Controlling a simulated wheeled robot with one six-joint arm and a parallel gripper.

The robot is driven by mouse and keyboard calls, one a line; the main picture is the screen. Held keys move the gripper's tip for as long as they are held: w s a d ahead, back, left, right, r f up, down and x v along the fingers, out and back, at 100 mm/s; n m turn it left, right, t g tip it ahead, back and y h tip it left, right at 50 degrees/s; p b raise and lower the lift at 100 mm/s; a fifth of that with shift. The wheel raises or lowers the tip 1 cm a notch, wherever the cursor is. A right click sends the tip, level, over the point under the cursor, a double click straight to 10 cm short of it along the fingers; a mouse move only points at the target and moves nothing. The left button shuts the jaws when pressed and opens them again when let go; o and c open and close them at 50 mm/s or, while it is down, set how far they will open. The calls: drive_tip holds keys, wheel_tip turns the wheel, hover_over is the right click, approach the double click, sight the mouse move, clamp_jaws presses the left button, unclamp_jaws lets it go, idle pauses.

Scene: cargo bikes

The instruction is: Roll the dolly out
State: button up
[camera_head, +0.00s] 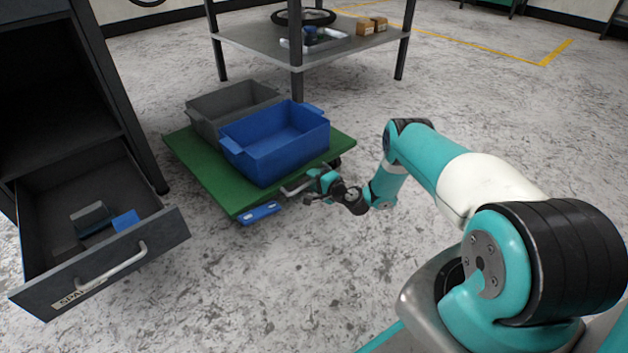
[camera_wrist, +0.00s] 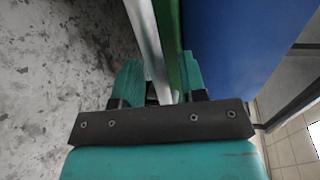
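The dolly is a low green platform (camera_head: 205,178) on the floor, with a pale metal handle (camera_head: 296,188) at its near right side. My gripper (camera_head: 314,188) is at this handle. In the wrist view, the handle (camera_wrist: 147,40) runs between the two fingers of my gripper (camera_wrist: 160,85), with the green platform edge (camera_wrist: 170,35) close beside it. The fingers stand apart, with a dark gap beside the bar; firm contact is not clear. A blue bin (camera_head: 262,162) and a grey bin (camera_head: 205,123) sit on the dolly.
A shelf table (camera_head: 250,40) stands behind the dolly. An open drawer (camera_head: 160,240) juts out at left, near the dolly. A blue piece (camera_head: 260,213) shows at the platform's near corner. The floor in front and to the right is clear.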

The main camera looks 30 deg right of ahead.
drive_tip(key=p+v, duration=1.1)
drive_tip(key=v, duration=0.6)
drive_tip(key=shift+s, duration=0.2)
drive_tip(key=shift+w+r, duration=0.1)
